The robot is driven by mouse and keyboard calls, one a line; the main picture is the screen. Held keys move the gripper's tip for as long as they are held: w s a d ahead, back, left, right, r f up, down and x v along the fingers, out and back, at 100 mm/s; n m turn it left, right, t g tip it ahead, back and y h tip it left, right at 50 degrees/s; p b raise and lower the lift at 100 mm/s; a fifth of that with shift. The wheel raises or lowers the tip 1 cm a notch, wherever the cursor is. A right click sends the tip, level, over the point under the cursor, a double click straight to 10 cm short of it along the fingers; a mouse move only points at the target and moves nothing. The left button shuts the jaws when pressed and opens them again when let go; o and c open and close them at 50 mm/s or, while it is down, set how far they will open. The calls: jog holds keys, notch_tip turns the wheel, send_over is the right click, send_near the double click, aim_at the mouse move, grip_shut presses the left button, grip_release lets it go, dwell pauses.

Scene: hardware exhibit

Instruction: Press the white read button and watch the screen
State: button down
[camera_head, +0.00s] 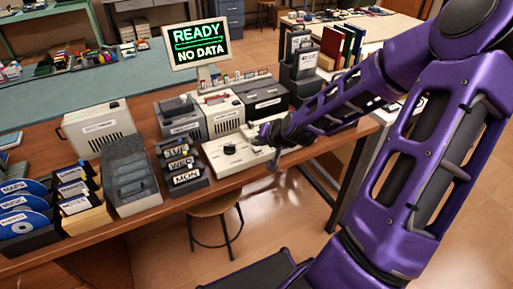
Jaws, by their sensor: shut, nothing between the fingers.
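The screen (197,46) stands at the back of the desk and shows "READY" over "NO DATA" in green on black. A pale control box (218,163) with a black knob (229,149) sits near the desk's front edge. My gripper (264,138) is at the right end of this box, small in view, with its fingers shut and empty. I cannot make out the white read button for certain; my gripper and arm cover part of the box's right side. I cannot tell whether the fingertips touch the box.
Labelled black trays (184,164) stand left of the box, beside a grey lidded case (129,178). Beige and dark machines (223,115) stand behind it. Disc holders (27,228) fill the left front. A stool (215,207) is below the desk edge.

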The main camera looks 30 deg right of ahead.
jog(key=shift+f, duration=0.4)
jog(key=shift+r, duration=0.1)
dwell(0.5)
jog(key=shift+r+p, duration=0.75)
jog(key=shift+r, duration=0.1)
notch_tip(320, 180, up, 5)
jog(key=p, duration=0.5)
dwell(0.6)
